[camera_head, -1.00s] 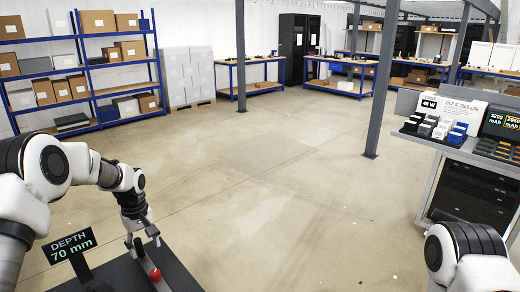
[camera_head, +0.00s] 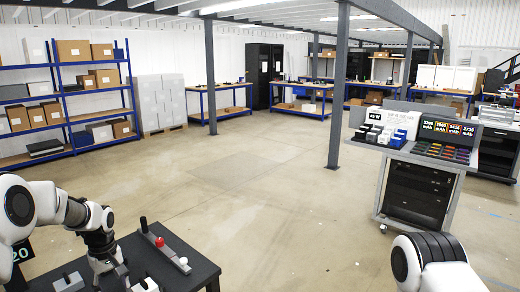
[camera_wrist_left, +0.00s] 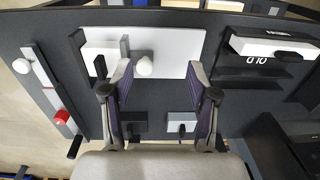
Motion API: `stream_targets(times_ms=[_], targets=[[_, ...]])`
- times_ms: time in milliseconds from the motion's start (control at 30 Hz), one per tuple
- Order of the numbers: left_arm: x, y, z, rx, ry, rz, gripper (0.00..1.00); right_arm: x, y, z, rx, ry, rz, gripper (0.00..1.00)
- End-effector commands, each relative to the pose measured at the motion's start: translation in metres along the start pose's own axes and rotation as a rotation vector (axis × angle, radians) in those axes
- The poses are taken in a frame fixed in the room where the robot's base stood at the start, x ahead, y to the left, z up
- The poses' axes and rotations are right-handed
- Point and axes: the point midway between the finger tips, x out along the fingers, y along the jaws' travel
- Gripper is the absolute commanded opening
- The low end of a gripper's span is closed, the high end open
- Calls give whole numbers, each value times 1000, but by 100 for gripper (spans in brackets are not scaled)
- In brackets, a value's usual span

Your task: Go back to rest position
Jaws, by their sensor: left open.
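My left gripper (camera_head: 112,274) hangs over a dark table (camera_head: 197,262) at the lower left of the head view. In the left wrist view my left gripper (camera_wrist_left: 160,92) is open, with its two fingers apart and nothing held between them. Past the fingertips is a pale plate (camera_wrist_left: 178,50) with a white knob (camera_wrist_left: 144,67). My right arm (camera_head: 435,262) shows only as a rounded link at the lower right; its gripper is out of view.
A grey rail with a red knob (camera_head: 160,241) lies on the table; the knob (camera_wrist_left: 61,117) also shows in the wrist view. A wheeled cart (camera_head: 415,190) with small boxes and labels stands at right. Shelves (camera_head: 70,105) stand at left. The middle floor is clear.

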Motion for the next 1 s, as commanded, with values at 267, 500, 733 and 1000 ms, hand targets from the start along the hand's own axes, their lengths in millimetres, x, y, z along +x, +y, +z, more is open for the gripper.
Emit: stream_targets(times_ms=[267,500,733,1000], targets=[[80,-18,54,49,-111,-127,59,16,0,-1,0,3,0,83],[174,-54,138,129,-227,-220,59,32,0,0,0,1,0,83],[280,-141,288,358,-329,-219,59,55,0,-1,0,2,0,83],[270,-196,356,712,-90,-24,59,57,0,-1,0,1,0,83]])
